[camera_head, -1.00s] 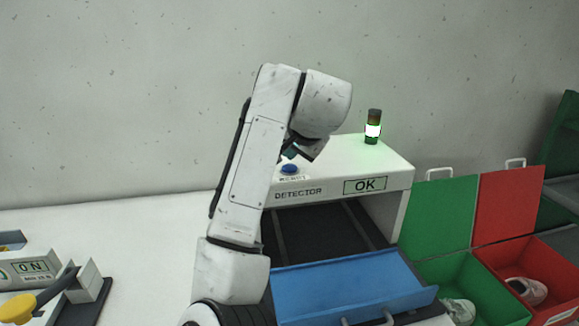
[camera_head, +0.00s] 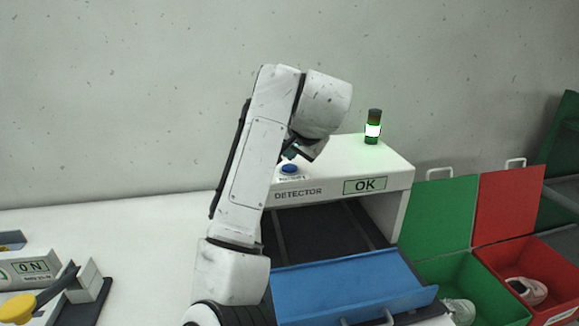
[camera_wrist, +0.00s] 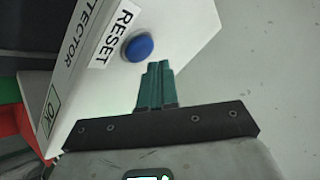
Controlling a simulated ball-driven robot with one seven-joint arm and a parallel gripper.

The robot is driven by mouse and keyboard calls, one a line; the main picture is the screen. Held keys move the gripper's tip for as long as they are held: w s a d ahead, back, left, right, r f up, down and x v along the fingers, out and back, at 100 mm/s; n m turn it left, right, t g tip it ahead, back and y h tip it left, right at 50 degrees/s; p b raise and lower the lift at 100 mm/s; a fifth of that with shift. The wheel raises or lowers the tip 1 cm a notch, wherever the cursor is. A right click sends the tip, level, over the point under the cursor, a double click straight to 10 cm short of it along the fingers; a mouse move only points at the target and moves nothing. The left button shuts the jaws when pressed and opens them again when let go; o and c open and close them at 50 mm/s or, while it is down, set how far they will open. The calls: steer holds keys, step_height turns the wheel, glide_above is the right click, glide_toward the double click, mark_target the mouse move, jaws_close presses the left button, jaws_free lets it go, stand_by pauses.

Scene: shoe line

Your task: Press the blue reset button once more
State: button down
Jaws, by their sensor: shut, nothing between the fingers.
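The blue reset button (camera_head: 289,169) sits on top of the white detector housing (camera_head: 385,160), beside a RESET label. In the wrist view the button (camera_wrist: 138,48) is round and stands just beyond the fingertips. My gripper (camera_wrist: 159,66) is shut and empty, its two teal fingers together. Its tips show close to the button's edge, over the housing's top; I cannot tell whether they touch it. In the head view my gripper (camera_head: 291,155) is partly hidden behind my wrist and shows just above the button.
The detector display (camera_head: 365,185) reads OK and the signal lamp (camera_head: 372,128) glows green. A blue tray (camera_head: 345,285) lies in front of the detector. Green (camera_head: 437,215) and red (camera_head: 508,205) bins, each holding a shoe, stand at right. A yellow-knobbed lever (camera_head: 18,306) is at left.

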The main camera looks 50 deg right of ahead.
mark_target(291, 168)
steer(key=shift+f, duration=0.4)
steer(key=shift+f, duration=0.55)
stand_by(0.6)
steer(key=shift+r, duration=0.1)
steer(key=shift+r+p, duration=0.7)
steer(key=shift+r, duration=0.2)
step_height(291, 168, up, 5)
steer(key=p, duration=0.4)
steer(key=shift+p, duration=0.3)
stand_by(0.8)
